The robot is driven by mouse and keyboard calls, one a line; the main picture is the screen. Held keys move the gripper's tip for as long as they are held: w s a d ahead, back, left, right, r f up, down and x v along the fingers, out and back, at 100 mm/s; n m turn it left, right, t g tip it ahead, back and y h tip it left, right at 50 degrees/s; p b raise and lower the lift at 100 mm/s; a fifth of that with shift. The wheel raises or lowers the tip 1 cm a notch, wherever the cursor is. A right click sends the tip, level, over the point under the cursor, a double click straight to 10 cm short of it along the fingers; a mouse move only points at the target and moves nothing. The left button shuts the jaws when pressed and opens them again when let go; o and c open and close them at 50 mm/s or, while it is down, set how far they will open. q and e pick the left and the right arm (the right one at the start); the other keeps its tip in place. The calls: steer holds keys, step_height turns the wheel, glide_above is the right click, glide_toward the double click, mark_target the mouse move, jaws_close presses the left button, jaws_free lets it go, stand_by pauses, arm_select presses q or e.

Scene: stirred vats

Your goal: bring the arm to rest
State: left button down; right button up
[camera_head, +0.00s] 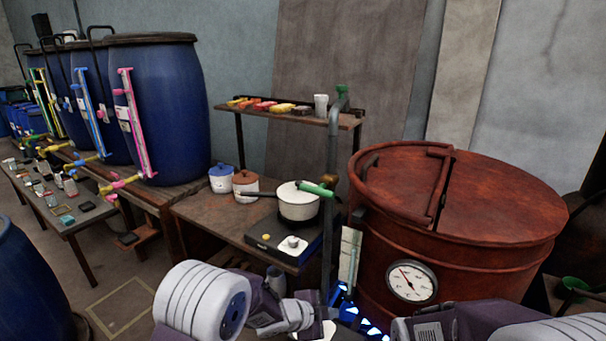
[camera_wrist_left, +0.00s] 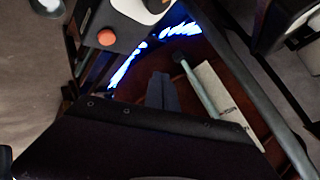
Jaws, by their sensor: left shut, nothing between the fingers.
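My left arm (camera_head: 205,300) comes in along the bottom of the head view, in front of the low bench. Its wrist end is low and partly cut off there, so the fingertips do not show clearly. In the left wrist view my left gripper (camera_wrist_left: 162,90) is shut and empty, its dark fingers together over a dark brown area. My right arm (camera_head: 435,322) shows at the bottom right of the head view; its gripper is not in view.
A rust-red vat (camera_head: 490,205) with a dial gauge (camera_head: 411,281) stands close at the right. The bench (camera_head: 200,214) holds a white pot (camera_head: 298,204) on a hotplate (camera_head: 268,243), a blue-lidded jar (camera_head: 222,180) and a brown jar (camera_head: 245,182). Blue drums (camera_head: 165,105) stand left.

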arm_select(q)
steer(key=w+a+r+n+t+y, duration=0.1)
steer(key=w+a+r+n+t, duration=0.15)
steer(key=a+r, duration=0.4)
steer(key=s+a+r+n+y, duration=0.25)
steer(key=a+n+y, duration=0.35)
steer(key=a, duration=0.9)
steer(key=s+a+f+n+g, duration=0.2)
steer(key=s+f+n+g, duration=0.15)
steer(key=s, duration=0.35)
steer(key=s+a+f+n+g, duration=0.2)
steer(key=s+n, duration=0.2)
steer(key=s, duration=0.3)
steer(key=s+a+f+n+g, duration=0.2)
steer(key=s+n, duration=0.2)
steer(key=s, duration=0.3)
step_height(320, 180, up, 16)
steer(key=p, duration=1.6)
steer(key=shift+s+d+r+y+p, duration=0.2)
steer(key=shift+r+y+p, duration=0.05)
steer(key=shift+y+p, duration=0.05)
